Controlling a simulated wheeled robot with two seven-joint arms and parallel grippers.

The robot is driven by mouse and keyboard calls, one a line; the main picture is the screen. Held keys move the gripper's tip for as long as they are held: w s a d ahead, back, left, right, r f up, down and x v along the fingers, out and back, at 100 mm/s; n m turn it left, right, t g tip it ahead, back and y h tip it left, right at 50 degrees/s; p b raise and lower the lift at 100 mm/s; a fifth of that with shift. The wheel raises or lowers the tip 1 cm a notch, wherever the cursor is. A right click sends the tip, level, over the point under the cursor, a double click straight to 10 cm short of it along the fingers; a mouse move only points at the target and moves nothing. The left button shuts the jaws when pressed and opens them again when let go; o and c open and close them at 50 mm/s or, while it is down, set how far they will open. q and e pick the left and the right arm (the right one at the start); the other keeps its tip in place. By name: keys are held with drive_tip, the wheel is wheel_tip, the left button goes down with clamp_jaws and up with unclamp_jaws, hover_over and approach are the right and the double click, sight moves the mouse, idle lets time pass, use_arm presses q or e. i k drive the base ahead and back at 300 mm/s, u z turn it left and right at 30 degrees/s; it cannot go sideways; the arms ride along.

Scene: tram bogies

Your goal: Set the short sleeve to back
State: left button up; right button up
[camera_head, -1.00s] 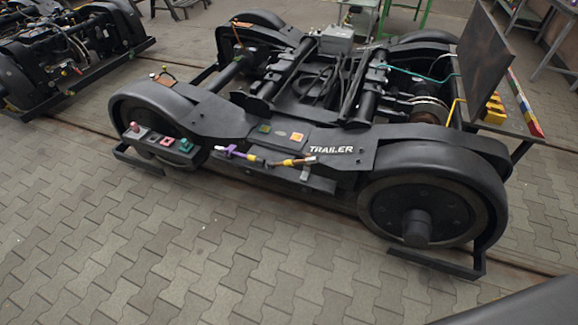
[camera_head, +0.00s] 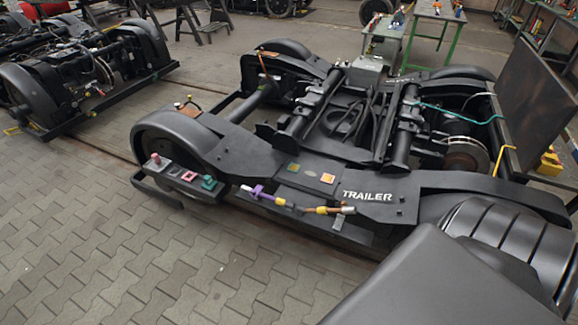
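A thin horizontal rod (camera_head: 300,207) runs along the near side of the bogie marked TRAILER. It carries a purple piece (camera_head: 257,191) towards its left end, a yellow band (camera_head: 279,201) beside that, and another yellow band (camera_head: 322,210) near its pale right end. I cannot tell which of these is the short sleeve, nor its exact setting. Neither of my grippers is in view. A large dark arm part of mine fills the lower right and hides the bogie's near right wheel.
A small panel (camera_head: 184,178) with a red knob and coloured squares juts out at the bogie's left. An upright dark board (camera_head: 535,100) and yellow blocks (camera_head: 549,163) stand at right. A second bogie (camera_head: 70,85) is at far left. The paved floor at front left is clear.

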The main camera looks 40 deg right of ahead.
sight(320, 211)
drive_tip(key=u, duration=0.2)
drive_tip(key=i, duration=0.85)
drive_tip(key=z, duration=0.8)
drive_tip(key=i, duration=0.75)
drive_tip(key=z, duration=0.85)
